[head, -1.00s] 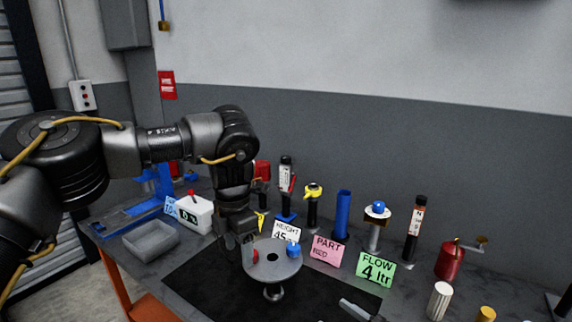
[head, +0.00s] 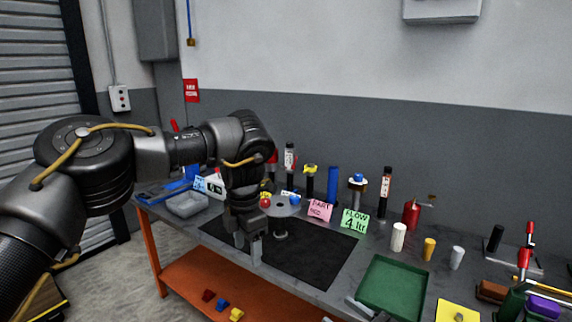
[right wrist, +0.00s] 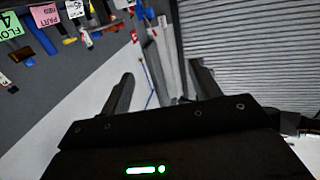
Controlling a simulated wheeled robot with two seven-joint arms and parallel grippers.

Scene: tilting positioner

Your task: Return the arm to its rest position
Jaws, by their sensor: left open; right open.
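My left arm reaches in from the left in the head view. Its gripper (head: 248,245) points down, open and empty, over the front left part of the black mat. It is apart from the tilting positioner's round grey plate (head: 287,209), which appears just behind it to the right. A red piece (head: 265,202) and a blue piece (head: 295,199) show at the plate; the arm partly hides this area. My right gripper (right wrist: 160,88) is open and empty in the right wrist view, with its fingers wide apart. It is not visible in the head view.
The black mat (head: 315,258) is mostly bare. Behind it stand a pink card (head: 320,210), a green card (head: 354,221) and several upright tools. A green tray (head: 392,287) lies at the right. A grey bin (head: 187,205) is at the left. Coloured pieces lie on the orange lower shelf (head: 190,277).

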